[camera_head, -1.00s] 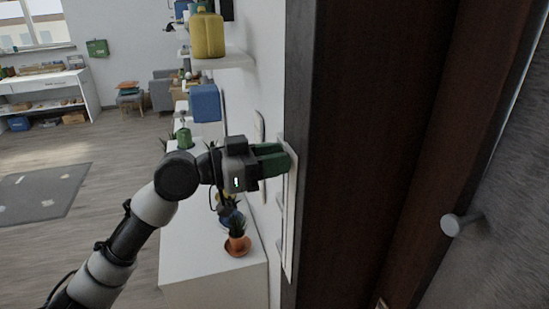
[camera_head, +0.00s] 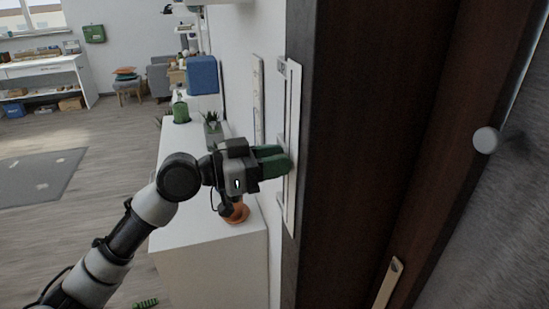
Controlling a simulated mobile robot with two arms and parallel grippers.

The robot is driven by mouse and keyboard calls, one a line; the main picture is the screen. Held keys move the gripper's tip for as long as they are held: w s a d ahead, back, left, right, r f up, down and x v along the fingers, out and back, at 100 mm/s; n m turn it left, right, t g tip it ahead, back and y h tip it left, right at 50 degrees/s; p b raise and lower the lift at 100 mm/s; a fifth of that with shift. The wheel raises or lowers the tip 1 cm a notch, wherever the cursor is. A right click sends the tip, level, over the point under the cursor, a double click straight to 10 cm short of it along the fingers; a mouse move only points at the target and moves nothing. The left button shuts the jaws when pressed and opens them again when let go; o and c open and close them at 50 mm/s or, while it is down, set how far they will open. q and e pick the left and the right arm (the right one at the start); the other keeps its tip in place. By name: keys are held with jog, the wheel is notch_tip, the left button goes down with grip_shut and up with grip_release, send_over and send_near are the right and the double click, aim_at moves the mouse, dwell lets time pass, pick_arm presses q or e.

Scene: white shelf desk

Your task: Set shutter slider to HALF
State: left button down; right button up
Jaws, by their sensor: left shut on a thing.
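The shutter slider is a tall white panel (camera_head: 291,100) with a long vertical slot, on the wall beside the dark frame. Small grey tags stand along its left edge: one near the top (camera_head: 283,67), one partly behind the gripper near mid-height and one lower (camera_head: 281,198). Their lettering is too small to read. My left gripper (camera_head: 277,163), with green fingers, is shut at the panel a little below its middle, between the mid and lower tags. The slider knob is hidden between the fingers. My right gripper is out of view.
A second narrow panel (camera_head: 258,100) is on the wall to the left. A white cabinet (camera_head: 205,240) stands below my left arm, with an orange pot (camera_head: 238,212) and plants on it. The dark door frame (camera_head: 350,150) and a round knob (camera_head: 486,140) are on the right.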

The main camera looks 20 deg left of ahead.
pick_arm(q)
jog(key=shift+r, duration=0.1)
jog(key=c, duration=0.8)
grip_release()
jog(key=shift+c, duration=0.2)
jog(key=shift+a, duration=0.1)
jog(key=b+v, duration=0.4)
jog(key=v, duration=0.6)
jog(key=shift+s+a+b, duration=0.25)
jog(key=shift+s+b, duration=0.05)
